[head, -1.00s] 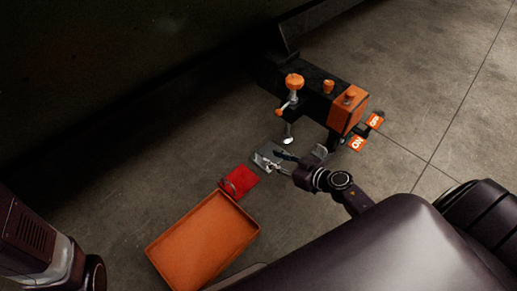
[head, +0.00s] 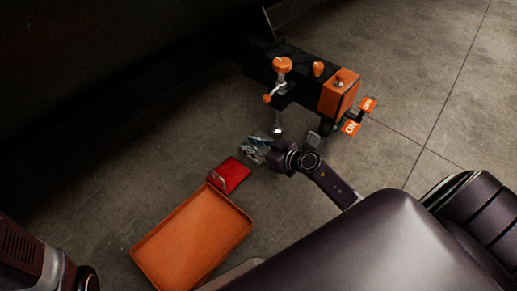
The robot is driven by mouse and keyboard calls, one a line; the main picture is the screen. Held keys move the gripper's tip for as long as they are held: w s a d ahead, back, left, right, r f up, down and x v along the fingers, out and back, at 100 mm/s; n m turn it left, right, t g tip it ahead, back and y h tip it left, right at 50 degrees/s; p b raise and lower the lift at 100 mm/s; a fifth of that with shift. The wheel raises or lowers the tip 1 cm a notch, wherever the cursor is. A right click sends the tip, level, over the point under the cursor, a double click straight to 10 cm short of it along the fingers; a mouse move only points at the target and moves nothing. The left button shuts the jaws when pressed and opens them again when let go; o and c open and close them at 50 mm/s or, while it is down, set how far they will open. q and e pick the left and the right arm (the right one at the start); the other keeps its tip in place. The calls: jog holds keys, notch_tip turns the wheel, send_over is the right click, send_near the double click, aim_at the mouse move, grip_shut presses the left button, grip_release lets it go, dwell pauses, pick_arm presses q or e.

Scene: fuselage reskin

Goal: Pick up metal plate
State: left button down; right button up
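My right gripper (head: 257,150) is low over the floor, just above and right of a small flat red square (head: 229,175). Its fingers point left and look closer together, but they are small and overlap, so I cannot tell if they hold anything. I cannot make out a metal plate for certain. A thin greyish strip shows along the lower left of the red square. My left arm shows only at the bottom left corner, and its gripper is out of view.
An orange tray (head: 139,249) lies left of my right arm, below the red square. A black clamp-like machine (head: 302,92) with orange knobs, an orange box and ON/OFF labels (head: 351,127) stands behind the gripper. A dark wall (head: 90,90) fills the upper left. Concrete floor is clear at right.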

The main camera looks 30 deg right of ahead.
jog(key=shift+c, duration=0.3)
grip_shut()
jog(key=shift+r, duration=0.15)
